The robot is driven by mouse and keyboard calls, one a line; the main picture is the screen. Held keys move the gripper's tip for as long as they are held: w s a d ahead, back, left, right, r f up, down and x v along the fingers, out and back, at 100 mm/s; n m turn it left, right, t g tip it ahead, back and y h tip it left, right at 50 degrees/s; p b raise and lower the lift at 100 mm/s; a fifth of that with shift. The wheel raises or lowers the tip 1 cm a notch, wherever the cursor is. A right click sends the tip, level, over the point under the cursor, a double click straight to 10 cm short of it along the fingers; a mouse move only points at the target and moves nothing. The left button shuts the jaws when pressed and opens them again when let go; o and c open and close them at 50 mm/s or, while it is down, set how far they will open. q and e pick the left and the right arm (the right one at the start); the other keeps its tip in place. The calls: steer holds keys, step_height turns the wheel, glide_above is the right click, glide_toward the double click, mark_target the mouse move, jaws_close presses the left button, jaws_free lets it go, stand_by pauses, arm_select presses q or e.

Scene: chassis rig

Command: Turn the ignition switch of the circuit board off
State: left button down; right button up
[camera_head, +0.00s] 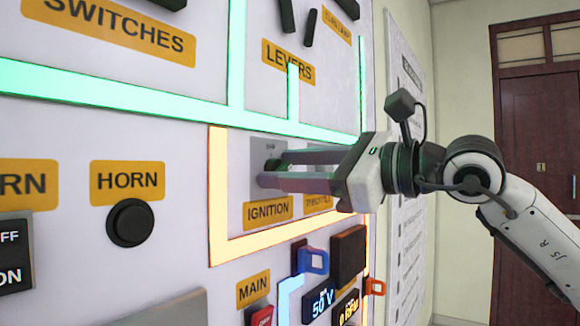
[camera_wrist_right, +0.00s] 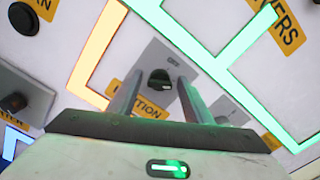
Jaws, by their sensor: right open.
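The ignition switch (camera_wrist_right: 160,80) is a dark round knob on a grey plate, above the yellow IGNITION label (camera_head: 267,211) on the circuit board (camera_head: 180,235). In the head view the switch is mostly hidden by my right gripper (camera_head: 270,168), whose two fingers reach the plate from the right. In the right wrist view my right gripper (camera_wrist_right: 153,90) is open, with one finger on each side of the knob and gaps between them. I cannot tell how deep the fingertips reach around the knob. My left gripper is not in view.
A black horn button (camera_head: 130,223) sits left of the switch. Levers (camera_head: 310,27) are above, and blue and orange tabs with displays (camera_head: 318,300) are below. Raised glowing green and orange strips border the section. A brown door (camera_head: 540,180) stands far right.

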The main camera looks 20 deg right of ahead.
steer(key=c, duration=1)
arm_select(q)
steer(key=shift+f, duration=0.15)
arm_select(e)
steer(key=shift+n, duration=0.4)
steer(key=shift+n+b, duration=0.35)
steer(key=shift+n, duration=0.25)
steer(key=n, duration=0.2)
steer(key=shift+n, duration=0.4)
steer(key=n, duration=0.4)
steer(key=shift+f+b, duration=0.1)
steer(key=shift+b, duration=0.2)
steer(key=shift+a+n, duration=0.1)
steer(key=shift+n, duration=1)
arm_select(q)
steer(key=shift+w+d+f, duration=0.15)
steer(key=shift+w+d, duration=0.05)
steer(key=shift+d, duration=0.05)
arm_select(e)
steer(key=shift+n, duration=0.3)
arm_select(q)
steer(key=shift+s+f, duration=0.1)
arm_select(e)
steer(key=shift+n, duration=0.3)
